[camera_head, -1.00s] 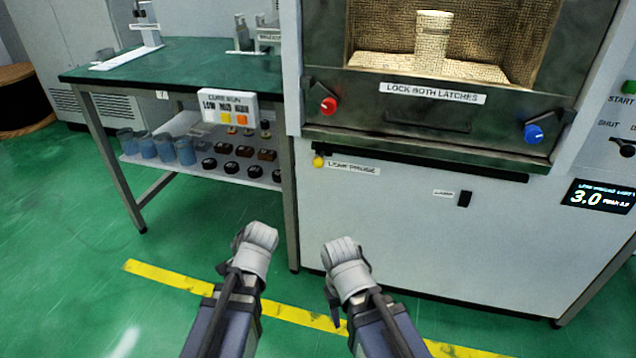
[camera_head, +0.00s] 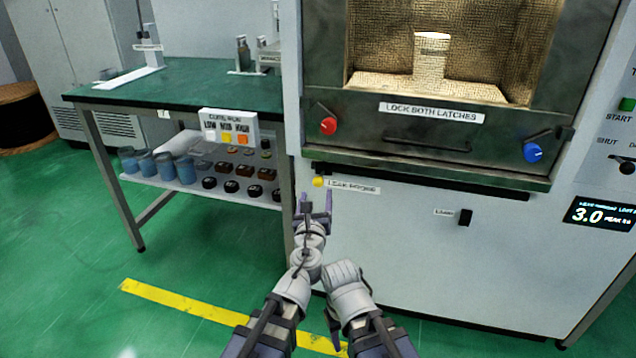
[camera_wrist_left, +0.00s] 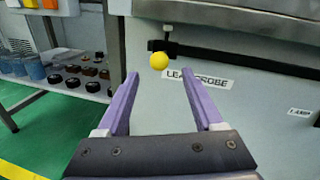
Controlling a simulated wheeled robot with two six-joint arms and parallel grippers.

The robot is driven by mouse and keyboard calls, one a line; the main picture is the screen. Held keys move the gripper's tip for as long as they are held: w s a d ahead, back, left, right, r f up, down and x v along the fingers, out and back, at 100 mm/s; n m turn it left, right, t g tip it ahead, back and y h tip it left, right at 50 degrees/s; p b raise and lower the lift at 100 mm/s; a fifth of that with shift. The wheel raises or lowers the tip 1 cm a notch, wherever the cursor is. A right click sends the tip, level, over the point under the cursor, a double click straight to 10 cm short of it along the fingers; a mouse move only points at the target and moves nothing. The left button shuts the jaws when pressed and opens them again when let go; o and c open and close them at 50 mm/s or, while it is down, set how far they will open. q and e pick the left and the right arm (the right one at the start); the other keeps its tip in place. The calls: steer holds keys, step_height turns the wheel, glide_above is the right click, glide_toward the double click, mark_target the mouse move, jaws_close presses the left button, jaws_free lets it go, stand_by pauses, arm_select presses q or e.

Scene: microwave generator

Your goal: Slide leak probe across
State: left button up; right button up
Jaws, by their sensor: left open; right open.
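The leak probe is a yellow ball (camera_head: 318,182) at the left end of a dark horizontal rail (camera_head: 420,180) under the oven door. It also shows in the left wrist view as a yellow ball (camera_wrist_left: 158,61) below a small black block, between and beyond the fingertips. The "LEAK PROBE" label (camera_head: 352,187) is just to its right. My left gripper (camera_head: 314,198) is open and empty just below the ball, apart from it in the wrist view; its purple fingers (camera_wrist_left: 166,88) point at the panel. My right arm is low in front; its fingertips are hidden in the head view.
Above the rail is the door with a red latch knob (camera_head: 328,126) and a blue one (camera_head: 533,153). A lamp switch (camera_head: 465,217) sits right of the probe. A green-topped bench (camera_head: 190,85) stands at left. The panel along the rail is clear.

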mark_target(318, 185)
arm_select(q)
steer(key=w, duration=0.7)
steer(key=shift+w+d, duration=0.2)
steer(key=shift+w, duration=0.1)
jaws_close()
stand_by(1.1)
